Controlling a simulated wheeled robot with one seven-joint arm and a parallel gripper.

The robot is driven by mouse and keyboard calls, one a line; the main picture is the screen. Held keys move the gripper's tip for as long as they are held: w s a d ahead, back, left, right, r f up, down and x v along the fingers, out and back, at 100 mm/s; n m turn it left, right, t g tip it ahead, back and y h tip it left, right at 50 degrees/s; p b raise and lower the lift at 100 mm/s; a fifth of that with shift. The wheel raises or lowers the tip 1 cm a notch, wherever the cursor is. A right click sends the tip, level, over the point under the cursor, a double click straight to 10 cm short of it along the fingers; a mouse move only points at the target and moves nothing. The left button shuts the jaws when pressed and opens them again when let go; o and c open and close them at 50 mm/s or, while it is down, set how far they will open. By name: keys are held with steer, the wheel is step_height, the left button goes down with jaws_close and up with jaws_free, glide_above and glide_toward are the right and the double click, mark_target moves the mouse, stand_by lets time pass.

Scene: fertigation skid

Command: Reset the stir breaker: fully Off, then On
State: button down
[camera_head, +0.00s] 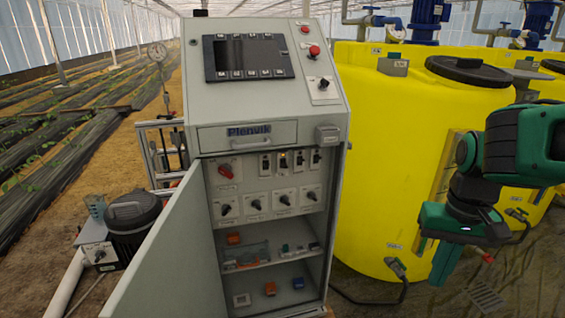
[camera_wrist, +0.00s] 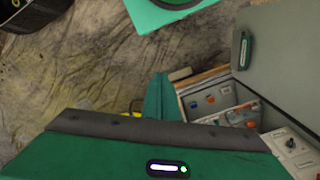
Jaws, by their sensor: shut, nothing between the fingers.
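The grey control cabinet (camera_head: 335,120) stands in the middle of the head view with its lower door (camera_head: 165,262) swung open to the left. Inside, a row of small breakers (camera_head: 283,161) sits right of a red rotary switch (camera_head: 226,171). Their labels are too small to read, so I cannot tell which is the stir breaker or how each lever stands. My gripper (camera_head: 444,263) hangs right of the cabinet, in front of a yellow tank, well apart from the breakers. In the wrist view my gripper (camera_wrist: 158,98) shows its green fingers together and empty.
Below the breakers are several black knobs (camera_head: 256,204) and shelves with orange and blue parts. A large yellow tank (camera_head: 385,150) stands close on the cabinet's right. The open door also shows in the wrist view (camera_wrist: 280,65).

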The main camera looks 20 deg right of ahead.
steer(key=shift+d, duration=0.1)
steer(key=w+r+n+t+h, duration=0.3)
steer(key=w+t, duration=0.5)
steer(key=w, duration=1.7)
steer(key=w+a+r+n+t+y, duration=0.1)
steer(key=w+a+r+t, duration=0.1)
steer(key=w+a, duration=0.5)
steer(key=w+a+r+n+t+y, duration=0.1)
steer(key=w+a+t, duration=0.4)
steer(key=a, duration=0.5)
steer(key=shift+w+r+n+y, duration=0.4)
steer(key=shift+w+r+n, duration=0.3)
steer(key=shift+w+r, duration=0.25)
